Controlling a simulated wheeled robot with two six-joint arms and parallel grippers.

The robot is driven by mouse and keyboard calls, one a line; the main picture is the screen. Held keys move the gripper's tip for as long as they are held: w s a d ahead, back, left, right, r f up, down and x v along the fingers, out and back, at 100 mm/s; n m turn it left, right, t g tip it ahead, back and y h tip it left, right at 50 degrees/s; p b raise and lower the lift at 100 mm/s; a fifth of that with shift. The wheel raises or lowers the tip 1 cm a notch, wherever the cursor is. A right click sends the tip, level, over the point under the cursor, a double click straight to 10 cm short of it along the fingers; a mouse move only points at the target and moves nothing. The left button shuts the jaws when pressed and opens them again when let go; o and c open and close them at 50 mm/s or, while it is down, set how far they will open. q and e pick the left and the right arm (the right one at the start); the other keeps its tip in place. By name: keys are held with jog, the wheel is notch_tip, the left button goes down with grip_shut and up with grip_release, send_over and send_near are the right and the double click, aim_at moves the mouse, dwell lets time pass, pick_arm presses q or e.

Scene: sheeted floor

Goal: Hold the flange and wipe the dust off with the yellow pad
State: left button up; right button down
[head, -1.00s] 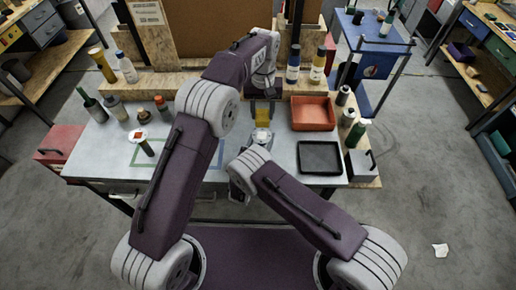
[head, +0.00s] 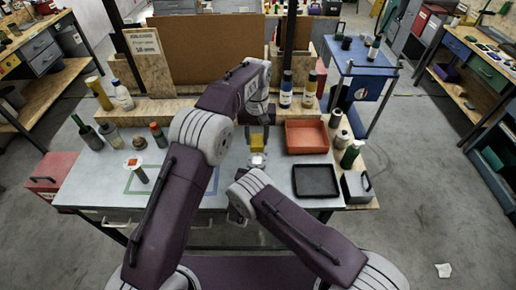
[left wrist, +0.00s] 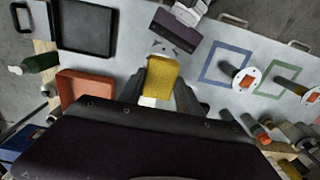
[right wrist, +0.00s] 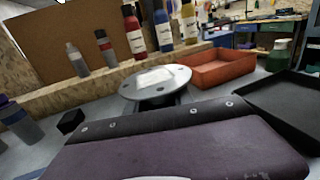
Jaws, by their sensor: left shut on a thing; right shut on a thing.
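The yellow pad (head: 257,142) is gripped by my left gripper (left wrist: 160,92), at the middle of the bench, and shows in the left wrist view (left wrist: 161,76). My right gripper (head: 256,166) is shut on a grey round flange (right wrist: 157,84), whose upper face bears a pale dusty patch (right wrist: 158,78). In the head view the pad appears just beyond the flange. The pad is outside the right wrist view, and I cannot tell whether it touches the flange. The right fingertips are mostly hidden.
An orange tray (head: 307,137) and a black tray (head: 315,180) lie to the right. Bottles stand along the back and right edges. A disc with an orange patch (head: 133,161) stands near the green outline at left. My left arm hides part of the bench.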

pick_arm(q)
jog(key=shift+w+a, duration=0.1)
jog(key=shift+a, duration=0.9)
jog(key=shift+f, duration=0.1)
jog(key=shift+f, duration=3.3)
jog(key=shift+d+f, duration=0.4)
jog(key=shift+f, duration=0.2)
jog(key=shift+c, duration=0.7)
jog(key=shift+d, duration=1.55)
jog(key=shift+a, duration=2)
jog(key=shift+r, duration=4)
